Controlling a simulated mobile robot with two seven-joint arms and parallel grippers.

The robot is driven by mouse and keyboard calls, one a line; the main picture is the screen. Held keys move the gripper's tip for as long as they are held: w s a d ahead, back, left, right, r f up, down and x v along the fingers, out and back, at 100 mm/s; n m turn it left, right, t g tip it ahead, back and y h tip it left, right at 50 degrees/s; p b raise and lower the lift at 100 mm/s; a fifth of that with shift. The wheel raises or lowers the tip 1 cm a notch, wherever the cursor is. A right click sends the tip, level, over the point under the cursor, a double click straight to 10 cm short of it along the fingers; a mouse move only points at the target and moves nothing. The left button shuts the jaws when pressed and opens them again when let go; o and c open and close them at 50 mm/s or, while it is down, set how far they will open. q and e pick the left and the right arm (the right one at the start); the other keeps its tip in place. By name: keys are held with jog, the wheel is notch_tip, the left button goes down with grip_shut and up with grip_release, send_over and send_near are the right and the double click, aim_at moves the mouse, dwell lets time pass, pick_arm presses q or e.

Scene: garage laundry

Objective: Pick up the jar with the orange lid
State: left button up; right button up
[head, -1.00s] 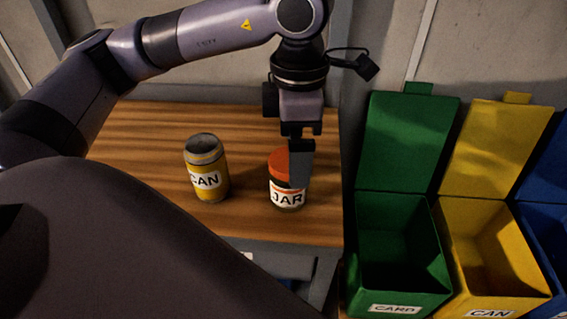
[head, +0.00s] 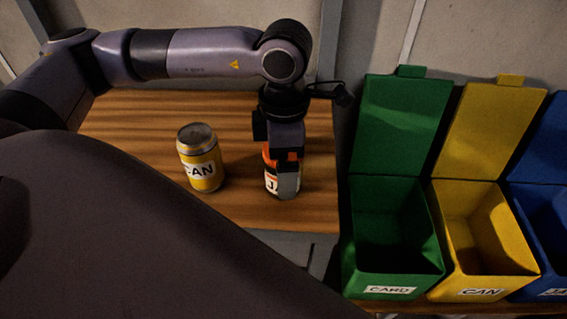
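The jar (head: 269,182) stands upright on the wooden table, right of the can. Its orange lid (head: 267,160) and part of its white label show; the rest is covered by my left gripper. My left gripper (head: 287,182) points down over the jar from above. One grey finger lies across the front right of the jar; the other finger is hidden, so whether it grips the jar cannot be told. My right gripper is not in view.
A yellow can (head: 203,172) stands upright left of the jar on the wooden table (head: 240,208). Right of the table are open bins: green (head: 393,282), yellow (head: 480,278) and blue (head: 545,270), lids raised. A large dark shape fills the lower left.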

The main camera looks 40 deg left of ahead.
pick_arm(q)
jog(key=c, duration=1.2)
jog(key=shift+r, duration=0.1)
jog(key=shift+c, duration=0.5)
